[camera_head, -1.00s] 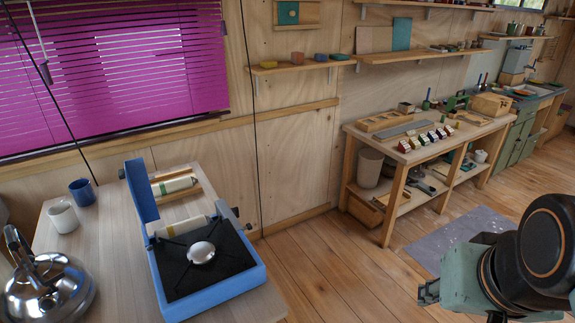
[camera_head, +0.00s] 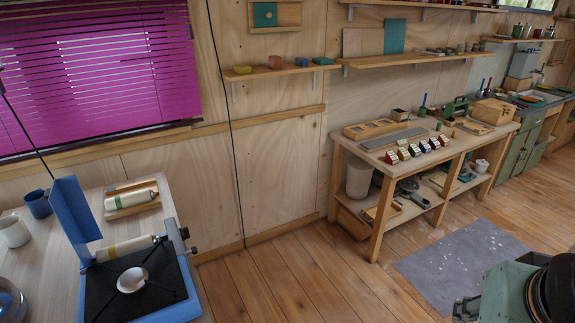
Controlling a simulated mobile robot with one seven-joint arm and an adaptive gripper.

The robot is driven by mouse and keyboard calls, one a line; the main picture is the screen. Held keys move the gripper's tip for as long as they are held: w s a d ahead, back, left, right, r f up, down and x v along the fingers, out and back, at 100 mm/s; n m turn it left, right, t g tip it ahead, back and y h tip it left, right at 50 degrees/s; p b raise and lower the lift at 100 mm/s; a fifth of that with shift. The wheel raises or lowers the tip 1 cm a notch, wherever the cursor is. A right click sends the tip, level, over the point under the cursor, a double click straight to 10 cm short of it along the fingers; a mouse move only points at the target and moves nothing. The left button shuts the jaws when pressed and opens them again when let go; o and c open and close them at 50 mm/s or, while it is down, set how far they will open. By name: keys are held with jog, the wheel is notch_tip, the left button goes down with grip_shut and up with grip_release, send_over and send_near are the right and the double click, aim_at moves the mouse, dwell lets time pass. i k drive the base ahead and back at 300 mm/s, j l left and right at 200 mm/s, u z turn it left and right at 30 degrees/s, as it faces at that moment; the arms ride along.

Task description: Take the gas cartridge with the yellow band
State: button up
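One pale gas cartridge (camera_head: 142,196) lies in a wooden cradle at the back of the left table. It has a narrow band that looks greenish. Another pale cartridge (camera_head: 128,246) lies in the side bay of the blue camping stove (camera_head: 186,296). Its band looks yellowish, but it is small in the picture. The stove's blue lid (camera_head: 72,219) stands upright at its left. My gripper (camera_head: 464,309) is at the lower right edge, far from both cartridges and partly cut off. Its fingers are too small to show whether they are open.
Two mugs, white (camera_head: 14,232) and blue (camera_head: 38,204), stand left of the stove. A kettle (camera_head: 10,302) is cut off at the left edge. A workbench (camera_head: 372,158) with boxes and tools stands right of centre. The floor (camera_head: 300,280) between table and bench is clear.

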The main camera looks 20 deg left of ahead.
aim_at(111, 253)
jog(key=i+l+u, duration=0.15)
jog(key=i, duration=0.35)
jog(key=i+l+u, duration=0.15)
jog(key=i, duration=0.3)
jog(key=i+u, duration=0.75)
jog(key=u, duration=0.2)
jog(key=i+u, duration=0.45)
jog(key=u, duration=0.25)
jog(key=i+u, duration=0.45)
jog(key=u, duration=0.3)
jog(key=i+u, duration=0.15)
jog(key=u, duration=0.2)
jog(key=i+u, duration=0.1)
jog(key=u, duration=0.3)
jog(key=i+l+u, duration=0.15)
jog(key=u, duration=0.55)
jog(key=i+j, duration=0.1)
jog(key=i, duration=0.25)
